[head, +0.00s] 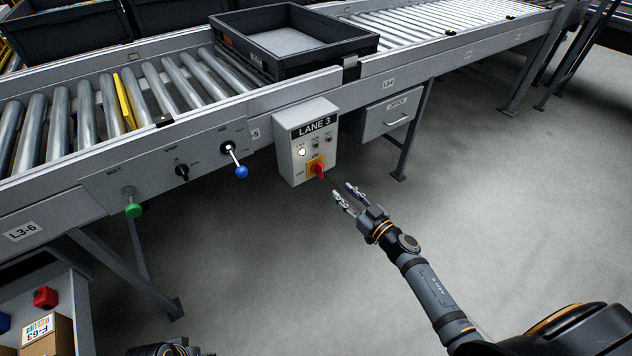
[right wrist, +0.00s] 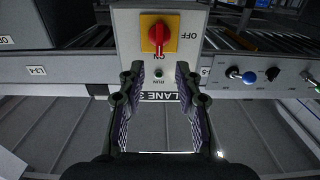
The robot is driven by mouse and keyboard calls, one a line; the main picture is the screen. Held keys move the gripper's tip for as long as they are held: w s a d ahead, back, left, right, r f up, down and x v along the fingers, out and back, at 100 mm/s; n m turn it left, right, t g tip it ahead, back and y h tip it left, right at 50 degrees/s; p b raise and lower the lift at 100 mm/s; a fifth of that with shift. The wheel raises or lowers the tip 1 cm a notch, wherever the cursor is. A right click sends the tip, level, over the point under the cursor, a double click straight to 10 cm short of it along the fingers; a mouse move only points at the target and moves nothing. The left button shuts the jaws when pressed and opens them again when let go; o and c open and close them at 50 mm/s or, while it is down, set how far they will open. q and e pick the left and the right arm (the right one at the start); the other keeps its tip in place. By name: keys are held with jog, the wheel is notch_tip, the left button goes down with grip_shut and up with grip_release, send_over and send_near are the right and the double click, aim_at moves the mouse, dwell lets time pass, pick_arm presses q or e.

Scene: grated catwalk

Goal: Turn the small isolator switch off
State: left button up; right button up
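The isolator switch is a red rotary handle (head: 319,169) on a yellow plate, low on the front of a grey box (head: 292,133) labelled LANE 3. In the right wrist view, which is upside down, the red handle (right wrist: 159,38) stands roughly vertical, in line with the ON mark; OFF is written to one side. My right gripper (head: 343,197) is open and empty, just below and right of the switch, apart from it. Its two fingers (right wrist: 158,84) show in the wrist view with the handle beyond, between them. Only a dark part of my left arm shows at the bottom edge.
Left of the box, the conveyor's side panel has a blue-knobbed lever (head: 241,172), a black knob (head: 182,172) and a green knob (head: 133,210). A black tray (head: 292,44) sits on the rollers. Open floor lies below.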

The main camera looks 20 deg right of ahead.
aim_at(323, 172)
jog(key=b+x, duration=0.1)
jog(key=x, duration=0.8)
jog(key=shift+f+b, duration=0.1)
jog(key=shift+b, duration=0.2)
jog(key=shift+w+a, duration=0.2)
jog(key=shift+w, duration=0.45)
pick_arm(q)
jog(key=shift+w+d+f+t, duration=0.2)
jog(key=shift+f+t, duration=0.05)
jog(key=shift+f, duration=0.35)
jog(key=shift+w+d+f+t, duration=0.15)
jog(key=shift+d+f+t, duration=0.1)
jog(key=shift+f, duration=0.3)
pick_arm(e)
grip_shut()
